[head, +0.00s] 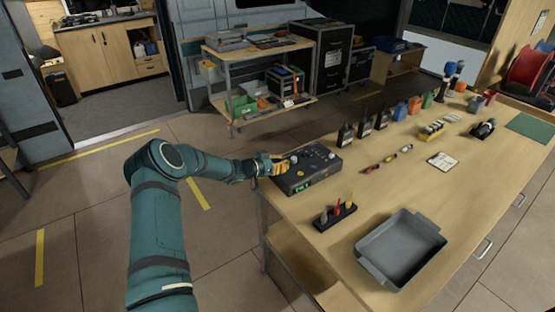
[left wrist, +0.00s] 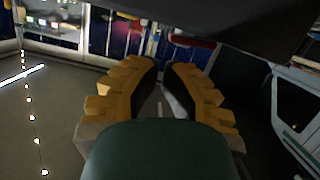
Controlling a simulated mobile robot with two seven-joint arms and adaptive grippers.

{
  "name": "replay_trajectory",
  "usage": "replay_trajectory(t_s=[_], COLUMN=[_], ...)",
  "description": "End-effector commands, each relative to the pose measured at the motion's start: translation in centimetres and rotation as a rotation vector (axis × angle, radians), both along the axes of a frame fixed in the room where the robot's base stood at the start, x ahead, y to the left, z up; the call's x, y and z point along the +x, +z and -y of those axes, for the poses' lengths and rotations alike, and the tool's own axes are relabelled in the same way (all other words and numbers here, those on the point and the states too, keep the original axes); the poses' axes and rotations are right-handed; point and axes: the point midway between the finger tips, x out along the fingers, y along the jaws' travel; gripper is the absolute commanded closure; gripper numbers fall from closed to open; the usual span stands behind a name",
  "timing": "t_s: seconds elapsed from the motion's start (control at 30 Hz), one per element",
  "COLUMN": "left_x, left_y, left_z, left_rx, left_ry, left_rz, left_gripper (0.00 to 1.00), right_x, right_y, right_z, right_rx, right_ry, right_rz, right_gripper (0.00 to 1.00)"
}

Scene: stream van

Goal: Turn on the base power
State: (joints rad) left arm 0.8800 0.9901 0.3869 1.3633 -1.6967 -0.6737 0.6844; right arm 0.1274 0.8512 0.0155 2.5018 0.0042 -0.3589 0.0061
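A dark box with knobs on its top and small coloured parts on its front, which looks like the base unit (head: 308,172), sits at the table's left corner. My left gripper (head: 284,163) is at the box's left side, close to its upper edge. I cannot tell whether it touches. In the left wrist view the yellow fingers of my left gripper (left wrist: 162,68) are close together, with a narrow gap and nothing seen between them. A large dark surface fills the top right there. The power switch cannot be made out. My right gripper is not in view.
The wooden table (head: 462,190) also holds a grey tray (head: 365,262), a black holder with coloured tools (head: 322,222) and several black radios behind the box. A shelf cart (head: 228,100) stands behind. The floor left of the table is clear.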

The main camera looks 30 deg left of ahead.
Motion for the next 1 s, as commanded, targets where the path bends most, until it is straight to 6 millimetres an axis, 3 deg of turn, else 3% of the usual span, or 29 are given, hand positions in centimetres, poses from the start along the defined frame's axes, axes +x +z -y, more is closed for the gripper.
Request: replay_trajectory(t_s=[0.5,0.83,1.0], left_x=[-0.1,-0.2,-0.3], left_y=[-0.9,-2.5,-2.4], left_z=[0.1,0.4,0.4], left_rx=[0.0,0.088,0.09], left_ry=[0.0,-0.001,-0.001], left_rz=[0.0,0.034,0.034], left_gripper=[1.0,1.0,1.0], right_x=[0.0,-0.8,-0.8], right_y=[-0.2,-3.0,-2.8], right_z=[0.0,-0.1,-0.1], right_rx=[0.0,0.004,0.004], right_ry=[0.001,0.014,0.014], right_rz=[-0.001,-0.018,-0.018], right_gripper=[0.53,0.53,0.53])
